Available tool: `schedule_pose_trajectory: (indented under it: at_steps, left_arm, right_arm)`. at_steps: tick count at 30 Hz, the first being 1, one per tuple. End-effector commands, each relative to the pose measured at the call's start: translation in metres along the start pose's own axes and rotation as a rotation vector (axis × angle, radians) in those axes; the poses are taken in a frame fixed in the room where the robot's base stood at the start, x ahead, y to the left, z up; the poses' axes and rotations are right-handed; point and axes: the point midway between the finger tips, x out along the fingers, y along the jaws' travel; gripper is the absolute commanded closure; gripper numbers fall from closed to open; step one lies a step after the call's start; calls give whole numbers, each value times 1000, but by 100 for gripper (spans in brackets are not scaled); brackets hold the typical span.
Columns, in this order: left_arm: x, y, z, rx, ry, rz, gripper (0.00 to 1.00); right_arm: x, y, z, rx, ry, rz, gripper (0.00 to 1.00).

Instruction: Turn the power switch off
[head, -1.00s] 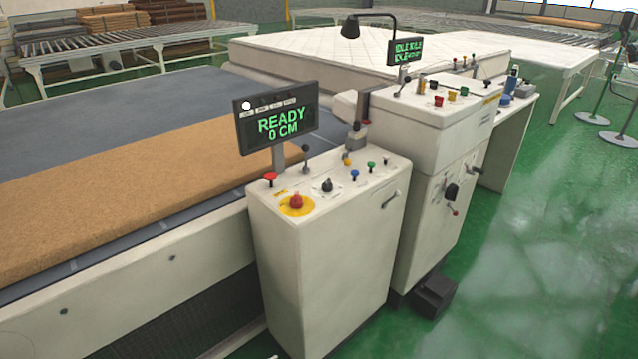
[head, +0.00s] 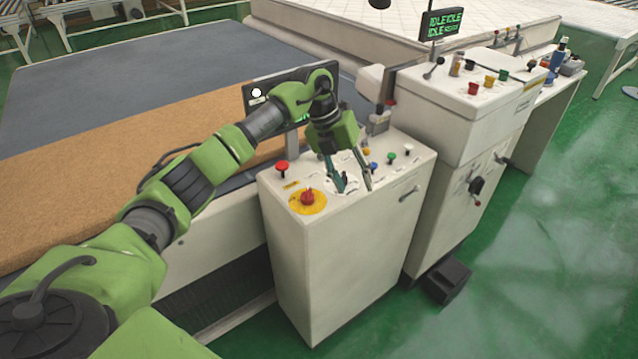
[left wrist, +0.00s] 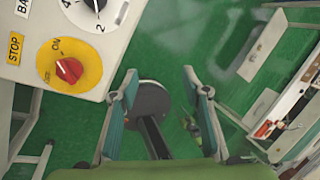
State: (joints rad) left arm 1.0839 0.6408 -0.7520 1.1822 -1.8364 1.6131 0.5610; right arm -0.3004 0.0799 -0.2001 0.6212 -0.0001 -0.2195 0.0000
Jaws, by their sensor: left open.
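The power switch appears to be the red rotary knob (head: 307,197) on a yellow round plate, on top of the white control cabinet (head: 330,265). In the left wrist view the red knob (left wrist: 69,70) shows large, with "ON" printed beside it and a yellow STOP label near it. My left gripper (head: 355,187) is open and empty, pointing down to the right of the knob in the head view. In the left wrist view its fingers (left wrist: 163,88) are apart over green floor, clear of the knob and panel edge. My right gripper is not in view.
A black dial (left wrist: 95,5) is close to the knob. Blue, green and white buttons and a red mushroom button (head: 282,167) share the panel. My left arm partly covers the display (head: 260,98). A brown mattress slab (head: 120,165) lies behind. A taller console (head: 470,110) stands right.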

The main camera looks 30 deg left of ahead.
Motion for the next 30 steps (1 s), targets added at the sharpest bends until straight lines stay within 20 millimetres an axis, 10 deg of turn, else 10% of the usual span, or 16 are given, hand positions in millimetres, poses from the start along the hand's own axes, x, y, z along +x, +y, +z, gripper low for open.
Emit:
schedule_pose_trajectory:
  at_steps: [4, 10, 30]
  left_arm:
    - [-69, 68, 7, -108, 5, 267, 57]
    - [-101, 99, 2, -179, 16, 387, 57]
    - [8, 141, -4, -178, 19, 385, 57]
  right_arm:
    - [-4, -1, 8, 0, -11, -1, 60]
    - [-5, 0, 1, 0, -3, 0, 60]
    - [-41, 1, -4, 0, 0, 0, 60]
